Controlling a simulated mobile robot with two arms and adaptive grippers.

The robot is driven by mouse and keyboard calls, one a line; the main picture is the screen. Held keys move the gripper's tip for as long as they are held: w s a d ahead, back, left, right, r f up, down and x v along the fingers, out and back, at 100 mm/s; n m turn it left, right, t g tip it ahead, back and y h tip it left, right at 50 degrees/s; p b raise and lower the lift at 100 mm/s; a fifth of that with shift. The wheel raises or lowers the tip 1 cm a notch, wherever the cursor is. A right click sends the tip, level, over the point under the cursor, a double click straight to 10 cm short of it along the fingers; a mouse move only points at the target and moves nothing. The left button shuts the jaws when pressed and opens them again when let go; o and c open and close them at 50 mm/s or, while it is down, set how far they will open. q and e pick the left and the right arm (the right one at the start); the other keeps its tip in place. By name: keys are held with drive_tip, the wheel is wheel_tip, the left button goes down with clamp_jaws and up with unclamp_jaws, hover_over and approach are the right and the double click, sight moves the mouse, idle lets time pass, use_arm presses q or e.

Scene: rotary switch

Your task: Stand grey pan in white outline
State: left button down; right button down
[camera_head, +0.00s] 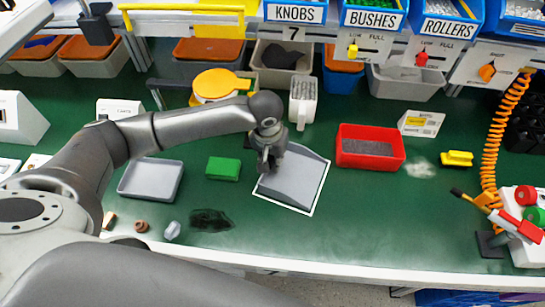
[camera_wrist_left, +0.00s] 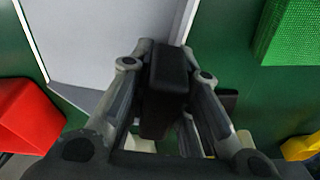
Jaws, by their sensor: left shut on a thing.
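The grey pan (camera_head: 297,177) lies within the white outline (camera_head: 317,207) on the green bench top, with its sloped face up. The outline shows along its right and lower edges. My left gripper (camera_head: 265,158) is at the pan's upper left side and is shut on the pan. In the left wrist view the pan (camera_wrist_left: 110,40) fills the upper left, and the left gripper (camera_wrist_left: 168,90) is at its edge. The right gripper is not in view.
A green block (camera_head: 223,168) and an empty grey tray (camera_head: 151,181) lie to the left. A red bin (camera_head: 370,148) stands to the right. A white container (camera_head: 303,102) is behind the pan. A dark patch (camera_head: 210,219) lies in front of the green block.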

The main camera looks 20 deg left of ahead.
use_arm(q)
drive_tip(key=c, duration=1.3)
unclamp_jaws()
drive_tip(key=shift+c, duration=0.2)
drive_tip(key=shift+r, duration=0.15)
drive_tip(key=r, duration=0.4)
drive_tip(key=s+r, duration=0.1)
drive_tip(key=r, duration=0.6)
drive_tip(key=shift+s+r, duration=0.35)
drive_tip(key=shift+s, duration=0.05)
